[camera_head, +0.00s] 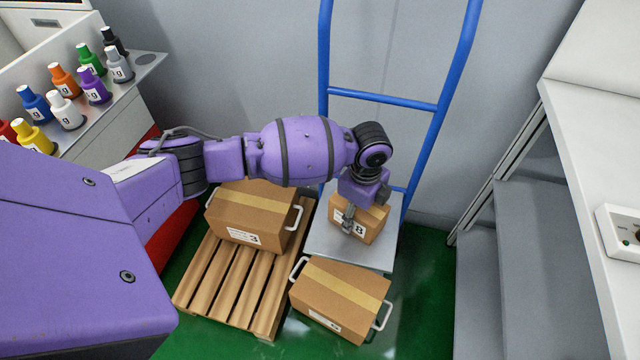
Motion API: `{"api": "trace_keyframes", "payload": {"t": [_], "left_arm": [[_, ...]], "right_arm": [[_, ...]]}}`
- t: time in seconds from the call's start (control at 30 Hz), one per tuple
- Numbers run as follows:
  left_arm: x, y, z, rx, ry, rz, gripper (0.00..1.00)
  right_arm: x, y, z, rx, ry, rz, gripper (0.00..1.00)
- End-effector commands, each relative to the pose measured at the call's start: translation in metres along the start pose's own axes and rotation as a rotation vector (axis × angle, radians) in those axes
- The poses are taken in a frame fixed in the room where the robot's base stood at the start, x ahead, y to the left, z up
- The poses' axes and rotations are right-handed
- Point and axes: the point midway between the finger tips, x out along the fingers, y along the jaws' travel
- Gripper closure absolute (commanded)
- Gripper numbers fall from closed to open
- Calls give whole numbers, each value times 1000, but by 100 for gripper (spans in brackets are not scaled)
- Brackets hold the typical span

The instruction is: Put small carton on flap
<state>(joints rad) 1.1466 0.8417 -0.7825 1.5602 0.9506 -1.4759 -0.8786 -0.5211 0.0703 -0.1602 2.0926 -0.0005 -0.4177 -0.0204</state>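The small carton (374,225), marked 8, is on the grey flap (335,248) at the foot of the blue hand truck. It looks upright, and its upper part is partly hidden by my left wrist. My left gripper (349,219) comes down from above, with a grey finger in front of the carton's labelled near face. The rest of the gripper is hidden or too small to show whether it grips the carton. My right gripper is not in view.
A carton marked 3 (246,220) with white handles sits on a wooden pallet (225,284). Another handled carton (340,298) stands in front of the flap. The hand truck's blue frame (380,98) rises behind. Grey steps (515,270) are at right; bottles fill a shelf at left.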

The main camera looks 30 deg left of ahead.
Motion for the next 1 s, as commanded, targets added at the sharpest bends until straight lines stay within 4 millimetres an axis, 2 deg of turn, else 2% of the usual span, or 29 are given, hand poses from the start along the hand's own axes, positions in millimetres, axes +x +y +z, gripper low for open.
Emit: {"api": "trace_keyframes", "payload": {"t": [0.3,0.33,0.47,0.83,1.0], "left_arm": [[-1,-3,-1,1,1,-7,76],[0,-3,-1,1,1,-6,41],[0,-3,0,1,1,-6,24],[-3,-3,0,1,0,-7,23],[-25,-4,0,1,1,-9,23]], "right_arm": [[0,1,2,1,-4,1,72],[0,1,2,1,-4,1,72],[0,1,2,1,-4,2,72],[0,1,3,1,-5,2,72],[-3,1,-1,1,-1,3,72]]}}
